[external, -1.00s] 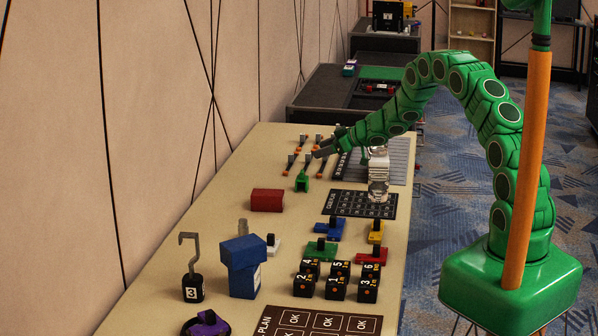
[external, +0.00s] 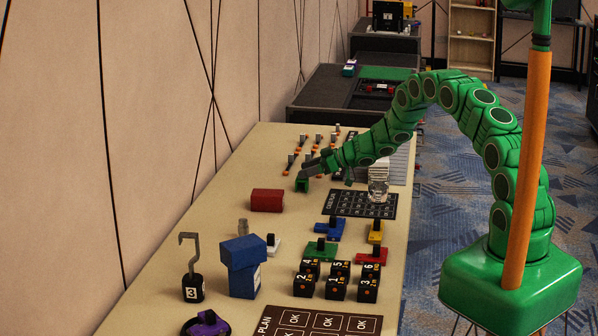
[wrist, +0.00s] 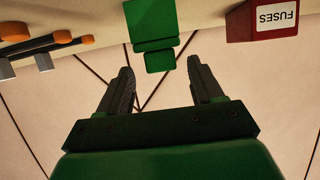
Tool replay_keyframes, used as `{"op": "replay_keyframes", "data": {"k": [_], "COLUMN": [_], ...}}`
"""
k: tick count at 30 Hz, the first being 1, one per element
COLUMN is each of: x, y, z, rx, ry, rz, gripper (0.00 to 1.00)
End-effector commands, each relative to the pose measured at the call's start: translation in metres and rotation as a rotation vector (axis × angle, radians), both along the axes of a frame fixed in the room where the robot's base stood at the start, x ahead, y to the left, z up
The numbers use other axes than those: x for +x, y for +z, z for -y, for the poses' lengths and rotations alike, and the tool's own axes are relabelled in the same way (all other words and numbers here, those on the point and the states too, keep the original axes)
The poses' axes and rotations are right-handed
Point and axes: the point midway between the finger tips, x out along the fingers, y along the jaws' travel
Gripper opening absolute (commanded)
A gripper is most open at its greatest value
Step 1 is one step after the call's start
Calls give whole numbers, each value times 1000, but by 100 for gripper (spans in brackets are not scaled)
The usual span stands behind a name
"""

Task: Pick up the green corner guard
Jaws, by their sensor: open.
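The red fuses box (external: 267,200) sits close in front of the guard and also shows in the wrist view (wrist: 262,20). Orange-ended tools (external: 308,159) lie behind the guard. A dark board (external: 350,204) is to the right. The left wall is near.

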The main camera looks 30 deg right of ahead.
Motion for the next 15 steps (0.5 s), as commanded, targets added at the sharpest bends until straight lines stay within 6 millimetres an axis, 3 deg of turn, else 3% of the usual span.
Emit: {"op": "replay_keyframes", "data": {"k": [9,15], "x": [20,24], "y": [-17,-18], "z": [-26,-29], "rx": [-1,0], "ry": [0,-2], "rz": [-1,-2], "gripper": [66,66]}}
